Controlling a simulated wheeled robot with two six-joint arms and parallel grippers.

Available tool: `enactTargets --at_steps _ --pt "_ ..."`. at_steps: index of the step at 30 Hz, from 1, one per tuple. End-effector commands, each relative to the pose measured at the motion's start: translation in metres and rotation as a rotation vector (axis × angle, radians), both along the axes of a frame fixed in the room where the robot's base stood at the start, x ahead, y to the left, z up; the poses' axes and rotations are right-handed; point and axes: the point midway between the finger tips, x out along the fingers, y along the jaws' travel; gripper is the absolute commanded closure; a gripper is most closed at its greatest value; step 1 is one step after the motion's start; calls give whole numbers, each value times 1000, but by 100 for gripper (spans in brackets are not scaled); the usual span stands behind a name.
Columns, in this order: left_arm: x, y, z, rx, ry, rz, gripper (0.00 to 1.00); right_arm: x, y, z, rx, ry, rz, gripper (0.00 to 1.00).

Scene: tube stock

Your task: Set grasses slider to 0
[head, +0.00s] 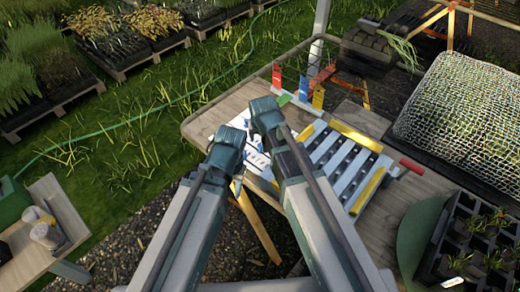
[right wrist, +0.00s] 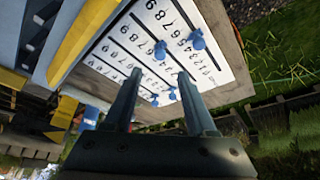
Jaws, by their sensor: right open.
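A white slider board (head: 257,160) lies on the wooden table, mostly behind my grippers in the head view. In the right wrist view the board (right wrist: 143,50) shows number rows, dark slots and several blue knobs, two of them a blue knob (right wrist: 197,39) and another blue knob (right wrist: 160,49). No readable name shows which slider is the grasses one. My right gripper (head: 266,112) is open; in the right wrist view its fingers (right wrist: 160,82) point at the board, with small knobs between or just past them. My left gripper (head: 227,143) is beside it, its fingers unclear.
A slatted rack with yellow bars (head: 352,138) is right of the board. Red (head: 277,76), blue (head: 303,84) and yellow (head: 318,96) tags stand behind it. A netted tray (head: 462,110) and a cell tray (head: 470,235) are at the right. Grass lies left of the table.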

Motion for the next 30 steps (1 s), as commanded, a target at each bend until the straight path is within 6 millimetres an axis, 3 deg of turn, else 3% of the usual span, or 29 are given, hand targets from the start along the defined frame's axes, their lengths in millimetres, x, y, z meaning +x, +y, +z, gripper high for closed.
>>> enactTargets --at_steps 1,15,27,30 --pt "0 0 -15 0 0 0 50 5 0 -15 0 0 0 44" --pt "0 0 -73 0 0 0 50 29 0 -73 0 0 0 44" --pt "0 0 -76 0 0 -1 50 32 0 -76 0 0 1 44" --pt "0 0 -76 0 0 -1 50 32 0 -76 0 0 0 62"
